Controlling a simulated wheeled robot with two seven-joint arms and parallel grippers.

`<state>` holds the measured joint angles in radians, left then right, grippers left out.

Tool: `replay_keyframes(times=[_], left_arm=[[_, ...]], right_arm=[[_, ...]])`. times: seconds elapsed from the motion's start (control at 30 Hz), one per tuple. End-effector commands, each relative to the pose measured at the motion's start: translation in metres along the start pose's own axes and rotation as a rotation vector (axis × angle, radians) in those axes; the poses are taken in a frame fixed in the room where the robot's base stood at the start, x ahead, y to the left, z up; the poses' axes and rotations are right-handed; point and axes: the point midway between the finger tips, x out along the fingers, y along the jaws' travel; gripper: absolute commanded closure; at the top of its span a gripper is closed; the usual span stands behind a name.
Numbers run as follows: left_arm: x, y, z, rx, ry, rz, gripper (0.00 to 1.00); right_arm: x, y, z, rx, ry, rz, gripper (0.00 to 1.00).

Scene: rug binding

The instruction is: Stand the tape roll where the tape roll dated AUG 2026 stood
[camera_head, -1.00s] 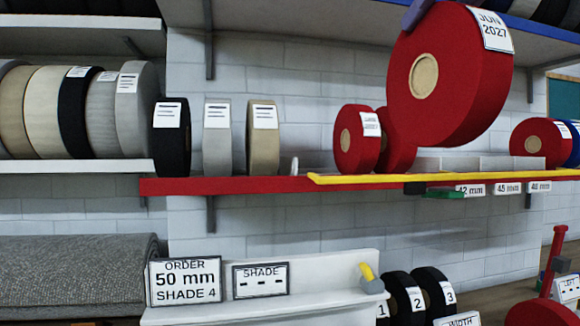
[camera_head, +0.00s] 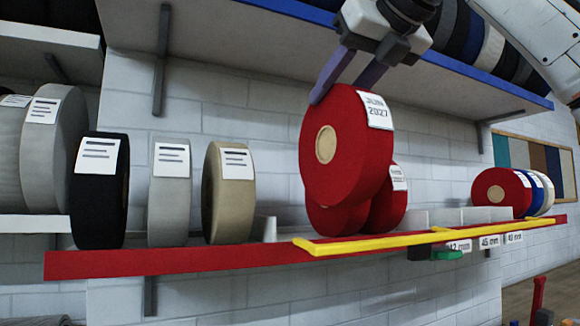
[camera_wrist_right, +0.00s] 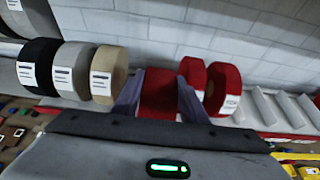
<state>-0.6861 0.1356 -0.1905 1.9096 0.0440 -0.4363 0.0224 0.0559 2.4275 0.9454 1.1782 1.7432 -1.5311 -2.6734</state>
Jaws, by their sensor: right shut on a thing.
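My right gripper (camera_head: 345,88) is shut on a large red tape roll (camera_head: 362,150) labelled JUN 2027, gripping it at its top. The held roll is upright, in front of and above the red shelf board (camera_head: 200,257) in the head view. Two more red rolls (camera_head: 335,219) (camera_head: 388,207) stand behind it, partly hidden; the rear one has a label I cannot read surely. In the right wrist view the held roll (camera_wrist_right: 158,92) is between the fingers, with the red rolls (camera_wrist_right: 192,72) (camera_wrist_right: 222,88) close on the right. My left gripper is out of view.
Black (camera_head: 98,190), grey (camera_head: 169,190) and tan (camera_head: 229,192) rolls stand left on the board. A yellow strip (camera_head: 370,243) runs along its front edge. Empty white dividers (camera_head: 475,215) lie right, then a red roll (camera_head: 500,190) beside blue and white ones. A blue-edged shelf (camera_head: 470,70) hangs above.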

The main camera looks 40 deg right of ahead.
Motion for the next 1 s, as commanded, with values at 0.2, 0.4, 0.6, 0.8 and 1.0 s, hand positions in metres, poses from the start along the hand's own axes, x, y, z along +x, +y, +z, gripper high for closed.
replay_keyframes(times=[0.2, 0.4, 0.6, 0.8, 1.0], left_arm=[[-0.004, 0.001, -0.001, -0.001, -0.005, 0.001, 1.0], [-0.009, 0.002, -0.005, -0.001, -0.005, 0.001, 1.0], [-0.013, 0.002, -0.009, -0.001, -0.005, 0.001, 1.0], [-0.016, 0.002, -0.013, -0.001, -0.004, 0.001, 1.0], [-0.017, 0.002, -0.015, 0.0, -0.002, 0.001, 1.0]], right_arm=[[0.046, 0.001, 0.021, 0.0, 0.0, -0.002, 1.0], [0.091, 0.001, 0.04, 0.0, -0.002, -0.002, 1.0], [0.12, 0.001, 0.053, 0.0, -0.004, -0.001, 1.0], [0.139, 0.001, 0.061, 0.001, -0.004, 0.0, 1.0], [0.15, 0.0, 0.062, -0.001, -0.005, 0.0, 1.0]])
